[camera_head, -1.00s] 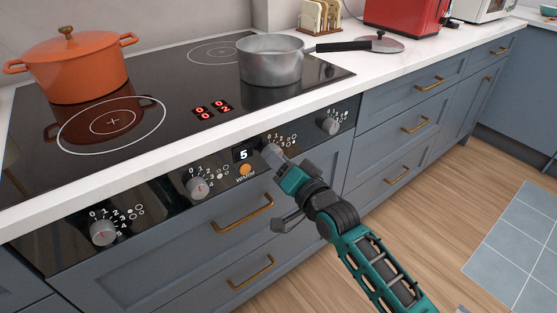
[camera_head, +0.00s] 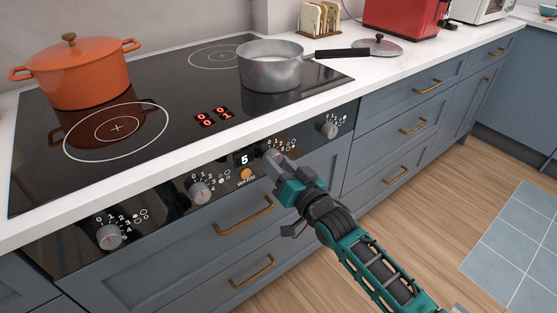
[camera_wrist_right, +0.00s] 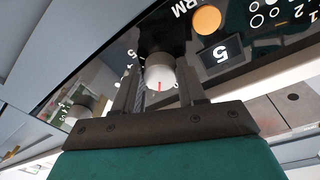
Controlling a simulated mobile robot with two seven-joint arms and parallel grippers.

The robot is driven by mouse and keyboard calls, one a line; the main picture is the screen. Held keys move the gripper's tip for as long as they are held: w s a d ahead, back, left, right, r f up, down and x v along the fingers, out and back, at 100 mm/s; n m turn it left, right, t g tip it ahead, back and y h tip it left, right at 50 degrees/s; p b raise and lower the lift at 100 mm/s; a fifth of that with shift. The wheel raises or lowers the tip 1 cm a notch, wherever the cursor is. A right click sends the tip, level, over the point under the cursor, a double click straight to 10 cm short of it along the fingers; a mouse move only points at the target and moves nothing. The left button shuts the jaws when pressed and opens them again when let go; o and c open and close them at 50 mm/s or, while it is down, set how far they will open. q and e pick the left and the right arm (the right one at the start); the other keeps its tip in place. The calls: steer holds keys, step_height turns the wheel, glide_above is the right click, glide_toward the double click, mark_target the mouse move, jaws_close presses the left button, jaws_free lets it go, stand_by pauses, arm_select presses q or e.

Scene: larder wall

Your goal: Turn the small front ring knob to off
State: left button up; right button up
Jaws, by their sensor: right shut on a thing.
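The ring knob (camera_wrist_right: 160,72), a pale round knob with a red mark, sits between the fingers of my right gripper in the wrist view. My right gripper (camera_head: 272,158) is shut on it, at the front panel just right of the black "5" display (camera_head: 244,159). In the head view the gripper covers most of this knob, and its pointer cannot be read against the scale there. Red digits (camera_head: 214,117) glow on the hob, with a 1 at the lower right. My left gripper is not in view.
Other knobs stand on the panel: far left (camera_head: 109,237), left of the display (camera_head: 200,193) and far right (camera_head: 329,129). An orange button (camera_head: 246,174) is below the display. A grey saucepan (camera_head: 270,72) and an orange pot (camera_head: 77,75) stand on the hob.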

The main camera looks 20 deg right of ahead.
steer(key=n+p, duration=0.1)
steer(key=n, duration=0.4)
steer(key=shift+d+p, duration=0.15)
steer(key=shift+p, duration=0.2)
steer(key=shift+w+n, duration=0.1)
steer(key=shift+n, duration=0.7)
steer(key=shift+n+y, duration=0.4)
steer(key=shift+n, duration=0.1)
steer(key=o, duration=0.9)
steer(key=shift+o, duration=0.8)
